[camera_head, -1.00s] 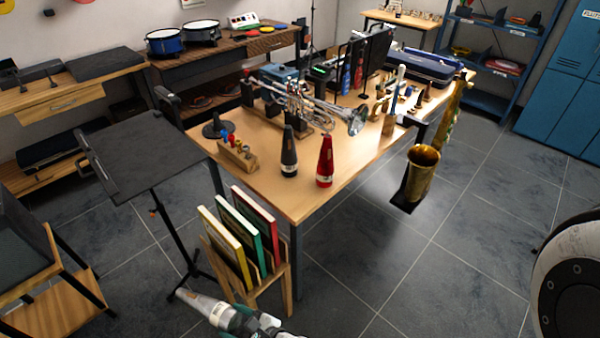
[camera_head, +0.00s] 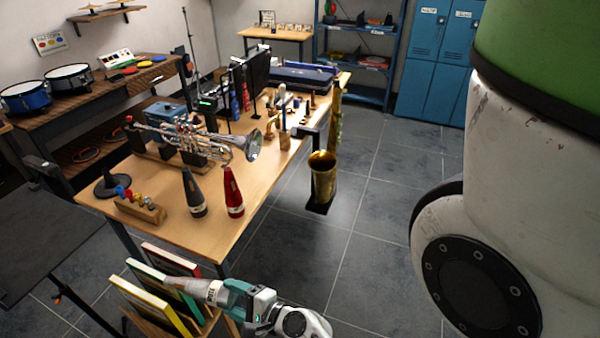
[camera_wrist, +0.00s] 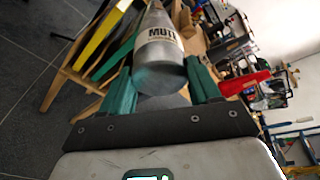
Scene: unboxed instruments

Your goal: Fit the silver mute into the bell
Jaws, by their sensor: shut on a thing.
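The silver mute (camera_head: 190,286) is a pale grey cone pointing left, low in the head view. In the wrist view the mute (camera_wrist: 158,45) shows a "MUTE" label, with its wide end towards me. My gripper (camera_head: 226,293) is shut on the mute near its wide end; its green fingers (camera_wrist: 160,85) are on either side of it. The silver trumpet (camera_head: 190,138) lies on a stand on the wooden table, its flared bell (camera_head: 254,146) opening to the right. My gripper is well in front of and below the bell in the picture, apart from it.
A dark mute (camera_head: 194,194) and a red mute (camera_head: 233,193) stand on the table (camera_head: 190,240) near its front edge. A rack of coloured books (camera_head: 160,300) is close to the held mute. A brass saxophone (camera_head: 322,180) stands off the table's right side. Open floor lies right.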

